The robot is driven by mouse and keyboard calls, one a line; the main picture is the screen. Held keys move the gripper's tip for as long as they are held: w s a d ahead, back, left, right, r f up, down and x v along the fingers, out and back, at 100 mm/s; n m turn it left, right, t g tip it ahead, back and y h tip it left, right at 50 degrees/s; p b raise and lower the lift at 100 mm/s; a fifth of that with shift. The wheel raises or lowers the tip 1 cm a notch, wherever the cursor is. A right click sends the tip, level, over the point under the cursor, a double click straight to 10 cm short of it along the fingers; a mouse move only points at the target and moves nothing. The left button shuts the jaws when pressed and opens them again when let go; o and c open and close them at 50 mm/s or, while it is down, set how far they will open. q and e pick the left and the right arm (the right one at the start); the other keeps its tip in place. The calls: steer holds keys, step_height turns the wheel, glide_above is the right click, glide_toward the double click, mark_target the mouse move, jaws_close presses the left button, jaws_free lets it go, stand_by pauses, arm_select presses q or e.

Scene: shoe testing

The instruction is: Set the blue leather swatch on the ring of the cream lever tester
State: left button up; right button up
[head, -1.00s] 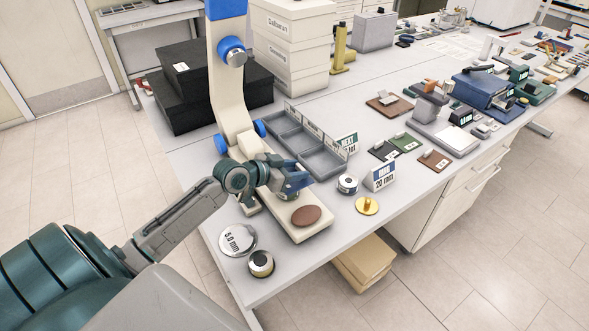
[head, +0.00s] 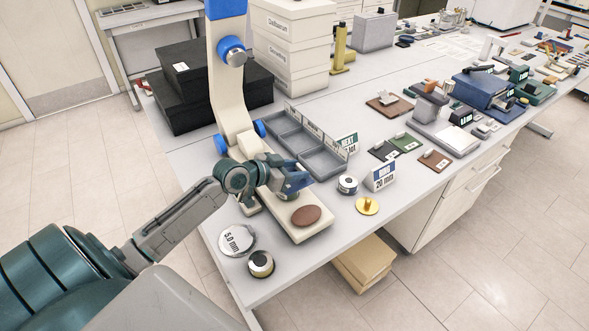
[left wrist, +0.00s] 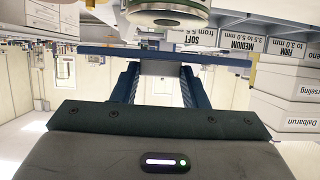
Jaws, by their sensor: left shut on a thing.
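The cream lever tester (head: 228,95) stands at the table's left part, with blue knobs and a low cream base. A brown oval pad (head: 306,215) lies on the front of its base. My left gripper (head: 291,184) is over that base, behind the pad, and is shut on the blue leather swatch. The swatch (left wrist: 105,50) shows in the left wrist view as a thin blue strip across the fingers. A round metal-edged part (left wrist: 166,18), perhaps the ring, is close to it there; I cannot tell if they touch. My right gripper is not in view.
A grey divided tray (head: 318,163) lies right of the tester. A silver cylinder (head: 347,184), a sign (head: 381,177) and a brass weight (head: 367,206) stand nearby. A round gauge (head: 237,239) and a dark-topped cylinder (head: 261,263) are near the front left edge.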

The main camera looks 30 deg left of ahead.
arm_select(q)
steer(key=shift+f+b, duration=0.95)
steer(key=shift+f, duration=0.15)
steer(key=o, duration=1)
steer(key=shift+o, duration=0.2)
steer(key=shift+s+r, duration=0.1)
